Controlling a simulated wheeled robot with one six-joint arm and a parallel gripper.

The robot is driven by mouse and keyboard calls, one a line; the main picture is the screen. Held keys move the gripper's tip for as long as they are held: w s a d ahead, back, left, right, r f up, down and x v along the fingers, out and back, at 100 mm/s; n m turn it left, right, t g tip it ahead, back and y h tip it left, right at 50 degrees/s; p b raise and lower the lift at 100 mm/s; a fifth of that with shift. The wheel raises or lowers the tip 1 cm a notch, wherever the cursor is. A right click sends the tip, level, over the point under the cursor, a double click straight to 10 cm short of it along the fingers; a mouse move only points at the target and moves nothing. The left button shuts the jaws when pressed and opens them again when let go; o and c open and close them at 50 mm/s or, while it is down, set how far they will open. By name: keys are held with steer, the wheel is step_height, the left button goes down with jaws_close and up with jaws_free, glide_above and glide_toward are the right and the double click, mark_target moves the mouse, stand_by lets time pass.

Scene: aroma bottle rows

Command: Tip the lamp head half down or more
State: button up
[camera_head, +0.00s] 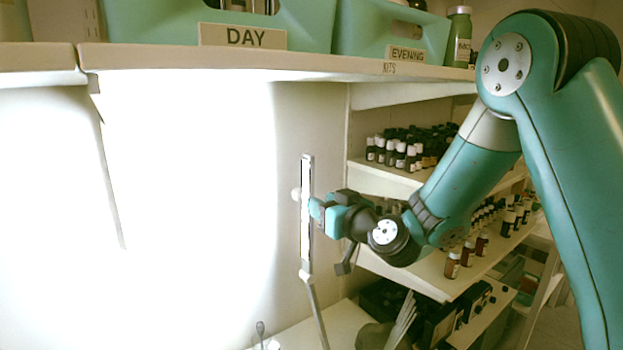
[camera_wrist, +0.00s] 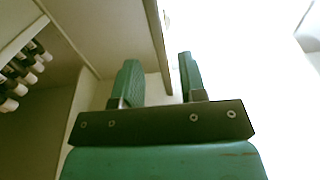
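The lamp head (camera_head: 306,235) is a thin, flat bar standing almost upright on a slanted stem (camera_head: 316,312). A pale round knob (camera_head: 296,194) shows at its left side, and bright light fills the wall to its left. My gripper (camera_head: 317,209) is at the right side of the lamp head, around its mid-height. In the wrist view my gripper (camera_wrist: 160,80) has its two fingers apart. A thin edge (camera_wrist: 158,45), seemingly the lamp head's, runs down between them, nearer the right finger. I cannot tell whether either finger touches it.
A shelf (camera_head: 300,66) with teal bins labelled DAY (camera_head: 242,36) and EVENING (camera_head: 406,53) hangs above. Side shelves (camera_head: 425,278) with several small bottles stand close behind my arm. Dark boxes (camera_head: 440,325) sit lower right. The space left of the lamp looks open but is overexposed.

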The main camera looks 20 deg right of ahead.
mark_target(305, 220)
steer(key=p+x, duration=0.2)
steer(key=x, duration=0.2)
steer(key=shift+w+a+p, duration=0.15)
steer(key=shift+w+p, duration=0.15)
steer(key=shift+p, duration=0.05)
jaws_close()
